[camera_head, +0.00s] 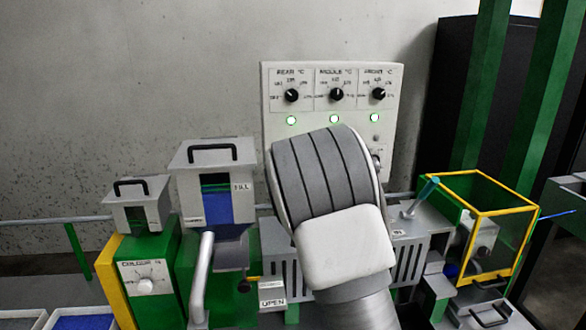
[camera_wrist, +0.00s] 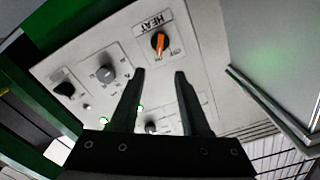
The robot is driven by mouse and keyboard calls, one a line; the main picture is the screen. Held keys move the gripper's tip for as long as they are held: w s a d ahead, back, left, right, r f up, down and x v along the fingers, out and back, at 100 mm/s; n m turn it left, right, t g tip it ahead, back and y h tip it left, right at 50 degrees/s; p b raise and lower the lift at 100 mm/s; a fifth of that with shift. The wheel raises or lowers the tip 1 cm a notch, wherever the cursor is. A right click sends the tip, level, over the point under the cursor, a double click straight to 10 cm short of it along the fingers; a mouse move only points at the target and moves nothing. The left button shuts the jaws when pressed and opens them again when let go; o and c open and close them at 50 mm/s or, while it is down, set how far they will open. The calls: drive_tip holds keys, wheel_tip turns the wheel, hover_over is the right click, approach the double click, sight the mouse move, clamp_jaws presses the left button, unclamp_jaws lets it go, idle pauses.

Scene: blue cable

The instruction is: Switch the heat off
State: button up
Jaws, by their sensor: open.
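The heat knob (camera_wrist: 159,43), a dark dial with an orange pointer bar, sits on a pale panel (camera_wrist: 190,24) beside a label reading HEAT (camera_wrist: 148,23) in the wrist view. The small marks around it are too blurred to tell which setting it points to. My gripper (camera_wrist: 160,72) is open and empty, its two dark fingers pointing toward the knob, which shows just beyond the gap between the tips. No contact is visible. In the head view my arm covers the gripper, and I cannot make out the heat knob.
The head view shows a temperature panel (camera_head: 270,125) with three black dials and lit green lamps. A yellow-framed guard box (camera_head: 500,211) stands right, a white hopper (camera_head: 190,212) left. In the wrist view, a grey knob (camera_wrist: 106,74) and a black knob (camera_wrist: 64,88) are nearby.

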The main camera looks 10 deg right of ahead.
drive_tip(key=w+p, duration=0.1)
drive_tip(key=w, duration=1.2)
drive_tip(key=shift+p, duration=0.3)
drive_tip(key=shift+c, duration=0.2)
clamp_jaws()
